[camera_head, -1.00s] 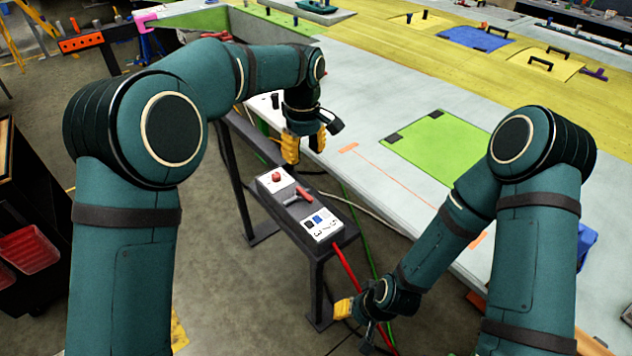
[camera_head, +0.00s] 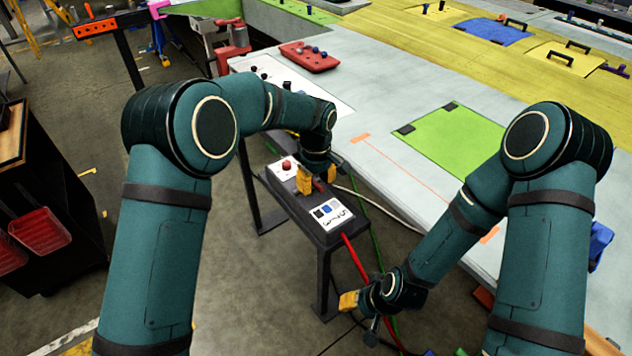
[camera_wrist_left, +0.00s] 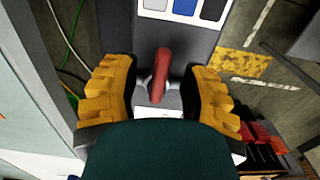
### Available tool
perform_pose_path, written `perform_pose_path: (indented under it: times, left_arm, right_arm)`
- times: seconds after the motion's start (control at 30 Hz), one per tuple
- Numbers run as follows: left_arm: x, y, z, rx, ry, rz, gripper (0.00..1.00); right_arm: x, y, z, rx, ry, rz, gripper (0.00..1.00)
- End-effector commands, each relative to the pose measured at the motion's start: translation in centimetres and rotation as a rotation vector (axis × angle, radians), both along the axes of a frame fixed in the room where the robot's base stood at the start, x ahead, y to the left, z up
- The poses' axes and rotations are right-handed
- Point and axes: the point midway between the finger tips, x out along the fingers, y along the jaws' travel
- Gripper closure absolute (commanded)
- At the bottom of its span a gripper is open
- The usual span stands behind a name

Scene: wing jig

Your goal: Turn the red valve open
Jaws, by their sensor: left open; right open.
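The red valve (camera_wrist_left: 160,72) is a short red handle on a grey base, on top of a dark stand (camera_head: 340,238). My left gripper (camera_head: 317,180) is directly over it and hides most of it in the head view. In the left wrist view the yellow fingers of my left gripper (camera_wrist_left: 165,80) are open, one on each side of the handle. A gap shows on both sides, so the fingers do not touch it. My right gripper (camera_head: 350,301) hangs low beside the stand, away from the valve; the head view shows little of its fingers.
A red button (camera_head: 287,165) sits on the stand behind the valve. The large wing table (camera_head: 400,180) runs close along the right. A red hose (camera_head: 362,268) and green cables hang beside the stand.

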Motion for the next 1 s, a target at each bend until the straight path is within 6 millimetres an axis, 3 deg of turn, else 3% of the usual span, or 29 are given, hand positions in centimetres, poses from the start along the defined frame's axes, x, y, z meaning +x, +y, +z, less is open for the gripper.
perform_pose_path:
  times: [0.3, 0.43, 1.0]
  left_arm:
    - [0.01, 0.01, -0.2, 0.0, 0.0, 0.0, 0.53]
    - [0.0, 0.01, -0.18, 0.0, 0.0, 0.0, 0.99]
    - [-0.1, 0.16, -0.25, 0.001, 0.001, -0.055, 1.0]
  right_arm:
    - [0.0, 0.01, 0.0, 0.0, 0.0, 0.0, 0.53]
    - [-0.01, 0.0, 0.0, 0.0, 0.0, 0.0, 0.53]
    - [0.0, 0.0, 0.02, 0.0, 0.0, 0.0, 0.53]
